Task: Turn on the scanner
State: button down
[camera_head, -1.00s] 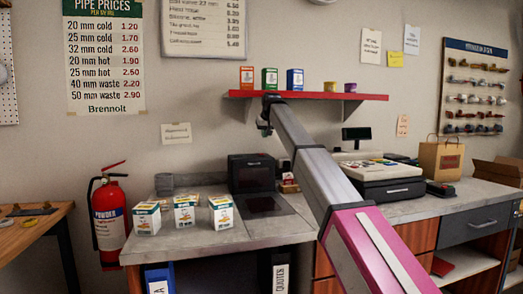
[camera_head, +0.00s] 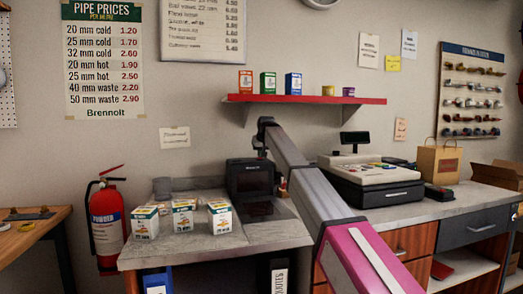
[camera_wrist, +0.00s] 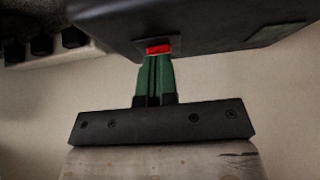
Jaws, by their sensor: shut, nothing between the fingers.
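The scanner (camera_head: 250,178) is a black boxy device on the grey counter, left of the cash register. In the wrist view the scanner's dark body (camera_wrist: 210,22) fills the top, with a small red switch (camera_wrist: 158,49) on its lower edge. My gripper (camera_wrist: 157,60) is shut and empty, its green fingers together and their tips at the red switch. I cannot tell whether they touch or press it. In the head view the end of my arm is just above the scanner, and the fingertips cannot be made out.
Several small boxed goods (camera_head: 183,215) stand left of the scanner on the counter (camera_head: 215,248). The cash register (camera_head: 370,178) and a paper bag (camera_head: 438,162) are to the right. A red shelf (camera_head: 330,100) with small boxes is on the wall above. A fire extinguisher (camera_head: 107,220) stands at the left.

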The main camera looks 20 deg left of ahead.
jog(key=shift+s+d+f+t, duration=0.2)
jog(key=shift+s+f+t, duration=0.2)
jog(key=shift+f+t, duration=0.15)
jog(key=shift+w+a+r+y, duration=0.1)
jog(key=shift+w+y, duration=0.15)
jog(key=shift+y, duration=0.05)
jog(key=shift+r, duration=0.15)
jog(key=shift+r, duration=0.65)
